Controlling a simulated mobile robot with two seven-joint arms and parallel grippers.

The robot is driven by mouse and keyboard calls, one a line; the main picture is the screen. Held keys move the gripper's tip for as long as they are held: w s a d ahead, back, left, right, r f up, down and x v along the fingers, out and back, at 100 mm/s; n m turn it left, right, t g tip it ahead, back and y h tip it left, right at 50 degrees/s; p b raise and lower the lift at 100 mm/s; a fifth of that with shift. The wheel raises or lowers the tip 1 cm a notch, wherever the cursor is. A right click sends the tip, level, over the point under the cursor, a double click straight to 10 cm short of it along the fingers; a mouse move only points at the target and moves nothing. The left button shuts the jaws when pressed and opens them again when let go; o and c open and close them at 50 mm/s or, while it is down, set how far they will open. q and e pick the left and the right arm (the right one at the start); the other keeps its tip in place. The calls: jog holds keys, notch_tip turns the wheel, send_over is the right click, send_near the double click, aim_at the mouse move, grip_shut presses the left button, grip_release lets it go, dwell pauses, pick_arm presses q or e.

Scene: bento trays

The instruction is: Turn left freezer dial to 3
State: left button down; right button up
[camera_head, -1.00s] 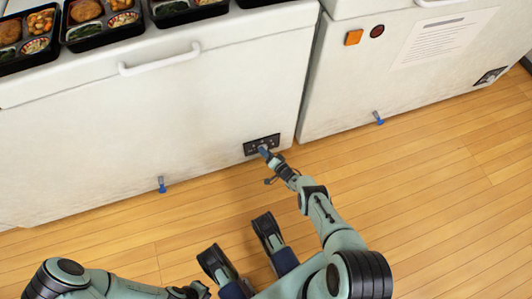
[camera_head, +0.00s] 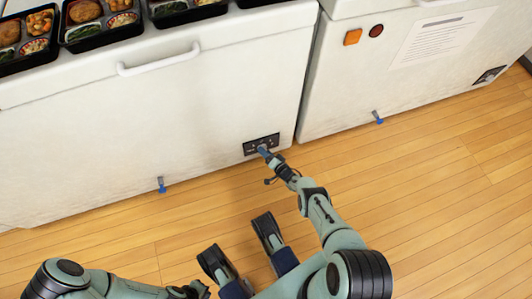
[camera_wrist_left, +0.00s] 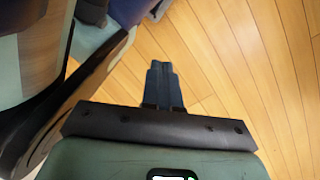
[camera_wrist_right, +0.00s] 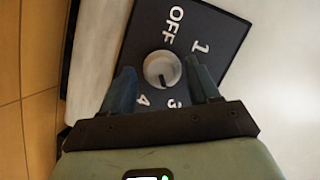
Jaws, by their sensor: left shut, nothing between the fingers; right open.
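The left freezer's dial is a round pale knob (camera_wrist_right: 161,69) on a black panel (camera_wrist_right: 212,22) in the right wrist view. OFF, 1, 3 and 4 show around it. The knob's dark mark points down, close to the 3. My right gripper (camera_wrist_right: 163,88) is open, with one finger on each side of the knob and a visible gap to it. In the head view the panel (camera_head: 250,148) sits low on the left freezer (camera_head: 110,130), with my right gripper (camera_head: 264,151) in front of it. My left gripper (camera_wrist_left: 163,68) is shut and empty above the floor.
The right freezer (camera_head: 345,90) stands beside the left one, with its own dial panel (camera_head: 489,76). Bento trays (camera_head: 90,37) stand on top of the left freezer. Blue-tipped fittings (camera_head: 162,186) stick out low on both freezers. The wooden floor (camera_head: 440,190) is clear at right.

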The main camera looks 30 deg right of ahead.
pick_arm(q)
jog(key=w+d+r+m+t+p, duration=0.1)
jog(key=w+d+r+t+p, duration=0.1)
jog(key=w+r+t+p, duration=0.2)
jog(key=w+r+p, duration=0.3)
jog(key=w+r, duration=0.3)
jog(key=shift+w+d, duration=0.2)
jog(key=shift+w, duration=0.2)
pick_arm(e)
jog(key=v, duration=1.3)
jog(key=shift+r, duration=0.1)
